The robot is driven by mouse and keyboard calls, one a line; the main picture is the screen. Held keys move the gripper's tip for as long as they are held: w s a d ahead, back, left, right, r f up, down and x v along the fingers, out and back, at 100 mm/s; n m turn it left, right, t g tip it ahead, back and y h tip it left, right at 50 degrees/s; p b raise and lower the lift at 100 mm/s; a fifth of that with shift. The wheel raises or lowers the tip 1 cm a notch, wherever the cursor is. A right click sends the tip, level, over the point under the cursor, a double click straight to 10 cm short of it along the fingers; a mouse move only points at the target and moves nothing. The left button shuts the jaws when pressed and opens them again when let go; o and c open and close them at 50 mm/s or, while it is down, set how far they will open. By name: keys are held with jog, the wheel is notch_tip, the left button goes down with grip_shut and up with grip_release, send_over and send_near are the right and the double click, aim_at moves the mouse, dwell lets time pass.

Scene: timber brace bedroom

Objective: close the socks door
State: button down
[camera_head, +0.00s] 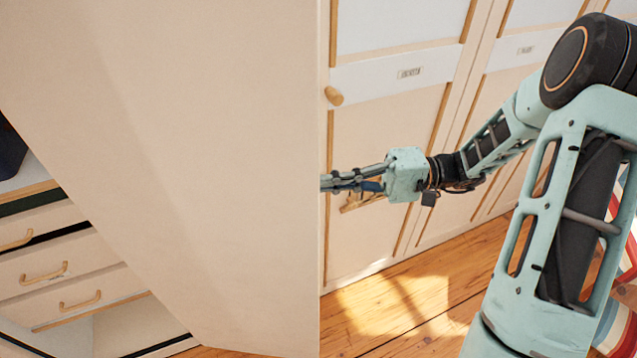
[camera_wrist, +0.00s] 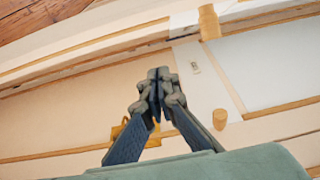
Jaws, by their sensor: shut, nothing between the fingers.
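A large pale door panel (camera_head: 190,150) stands open across the left half of the head view, and its right edge hides what lies behind it. I take it to be the socks door, but no label shows on this face. My gripper (camera_head: 326,183) reaches left toward that edge, with its fingertips partly hidden there; I cannot tell whether they touch the panel. In the wrist view my gripper (camera_wrist: 158,78) has its fingers together and empty, in front of a pale panel with a small label (camera_wrist: 195,67) too small to read.
Closed wardrobe doors (camera_head: 385,150) with wooden trim stand behind my arm, one with a round wooden knob (camera_head: 334,96). Drawers (camera_head: 60,270) with wooden handles show at lower left. The wooden floor (camera_head: 400,310) is clear below my gripper.

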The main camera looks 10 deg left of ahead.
aim_at(283, 206)
jog(key=shift+s+a+p, duration=0.25)
jog(key=shift+s+a, duration=1.3)
jog(key=shift+a, duration=0.3)
jog(key=shift+s+a+p, duration=0.2)
jog(key=shift+s+a, duration=1.3)
jog(key=shift+a, duration=0.3)
jog(key=shift+s, duration=0.15)
